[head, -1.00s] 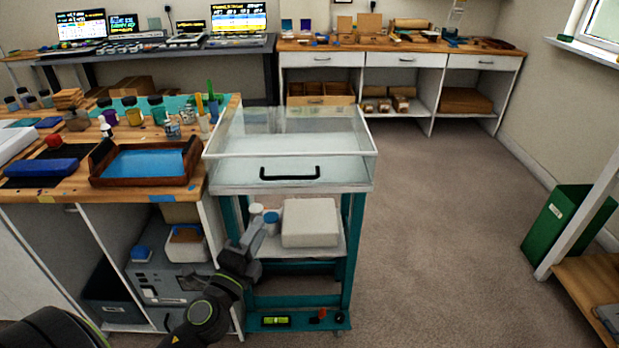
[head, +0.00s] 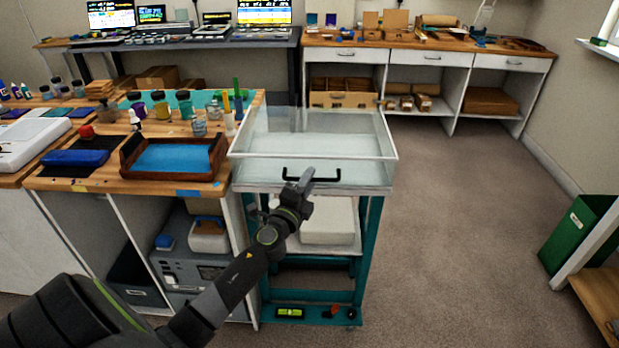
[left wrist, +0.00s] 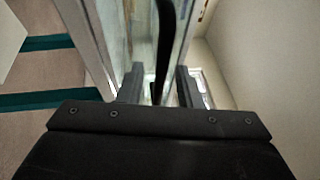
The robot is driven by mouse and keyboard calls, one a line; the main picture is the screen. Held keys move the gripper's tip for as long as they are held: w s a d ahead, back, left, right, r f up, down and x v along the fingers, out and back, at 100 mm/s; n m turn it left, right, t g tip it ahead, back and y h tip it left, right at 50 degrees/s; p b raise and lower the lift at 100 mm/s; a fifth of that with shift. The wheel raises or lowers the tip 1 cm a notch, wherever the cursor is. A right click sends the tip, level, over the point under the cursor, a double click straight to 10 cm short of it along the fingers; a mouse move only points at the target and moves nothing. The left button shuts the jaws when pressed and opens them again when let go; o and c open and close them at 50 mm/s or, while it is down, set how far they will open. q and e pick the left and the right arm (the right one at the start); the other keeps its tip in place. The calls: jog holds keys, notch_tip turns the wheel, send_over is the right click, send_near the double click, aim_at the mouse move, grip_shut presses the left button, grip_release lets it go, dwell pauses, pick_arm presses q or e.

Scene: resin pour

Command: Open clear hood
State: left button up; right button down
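The clear hood (head: 345,145) is a transparent box with white edges, sitting closed on top of the teal-framed cart (head: 372,240). Its black handle (head: 328,180) is on the front face. My left gripper (head: 303,180) is at the front of the hood, overlapping the left part of the handle in the head view. In the left wrist view, my left gripper's two fingers (left wrist: 158,88) are apart, with the black handle (left wrist: 164,45) running between them. A gap shows between the handle and the fingers, so I see no firm grip. My right gripper is not in view.
A wooden workbench (head: 75,183) with a blue-lined tray (head: 172,175) and several jars stands close to the left of the cart. A white box (head: 328,222) sits on the cart's shelf. Open carpet lies to the right, with a green bin (head: 578,235) farther over.

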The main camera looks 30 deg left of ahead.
pick_arm(q)
jog(key=shift+w+a+r, duration=0.1)
jog(key=shift+w, duration=0.45)
grip_shut()
